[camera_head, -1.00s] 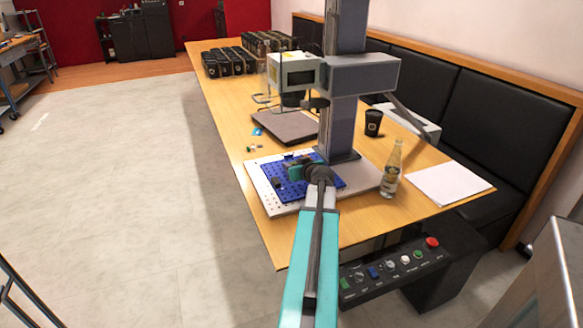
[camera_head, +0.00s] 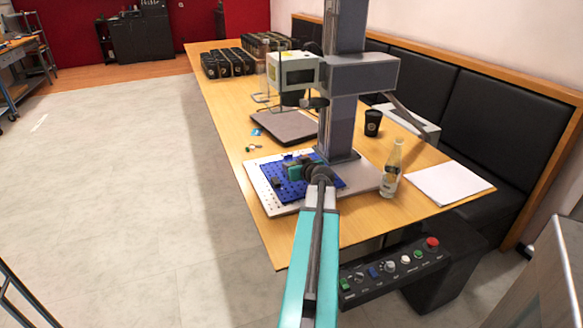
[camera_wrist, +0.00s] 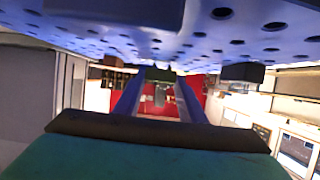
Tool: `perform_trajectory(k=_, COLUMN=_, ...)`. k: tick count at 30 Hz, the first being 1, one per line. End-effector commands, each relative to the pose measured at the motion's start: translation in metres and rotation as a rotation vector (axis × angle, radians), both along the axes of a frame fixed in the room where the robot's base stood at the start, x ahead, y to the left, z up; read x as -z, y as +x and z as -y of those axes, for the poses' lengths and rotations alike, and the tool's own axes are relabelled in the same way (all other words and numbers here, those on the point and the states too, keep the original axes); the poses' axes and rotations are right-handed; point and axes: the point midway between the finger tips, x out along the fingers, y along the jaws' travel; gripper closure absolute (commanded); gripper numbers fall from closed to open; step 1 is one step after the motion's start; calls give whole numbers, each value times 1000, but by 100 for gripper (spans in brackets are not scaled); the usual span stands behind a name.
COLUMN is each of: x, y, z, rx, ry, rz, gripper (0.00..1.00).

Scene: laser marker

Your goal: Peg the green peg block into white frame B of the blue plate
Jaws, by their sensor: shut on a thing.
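The blue plate (camera_head: 333,187) lies on the white perforated base of the laser marker. In the wrist view its holed surface (camera_wrist: 190,40) fills the top of the picture. My gripper (camera_head: 293,172) is low over the plate's middle. In the wrist view, my gripper (camera_wrist: 160,92) is shut on a small dark greenish block (camera_wrist: 160,76), which I take to be the green peg block. The block is close to the plate; I cannot tell whether its pegs are in holes. White frame B cannot be made out.
A dark block (camera_head: 276,182) stands on the plate, left of my gripper; a dark block also shows in the wrist view (camera_wrist: 243,72). The marker's column (camera_head: 338,125) rises close behind. A bottle (camera_head: 391,172) and black cup (camera_head: 372,124) stand to the right.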

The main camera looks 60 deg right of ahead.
Motion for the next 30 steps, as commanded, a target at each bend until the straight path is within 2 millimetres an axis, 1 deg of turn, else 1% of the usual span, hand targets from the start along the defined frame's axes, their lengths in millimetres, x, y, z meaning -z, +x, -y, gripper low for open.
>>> perform_trajectory(k=30, x=6, y=1, z=0, rx=-1, ry=0, rz=0, gripper=88)
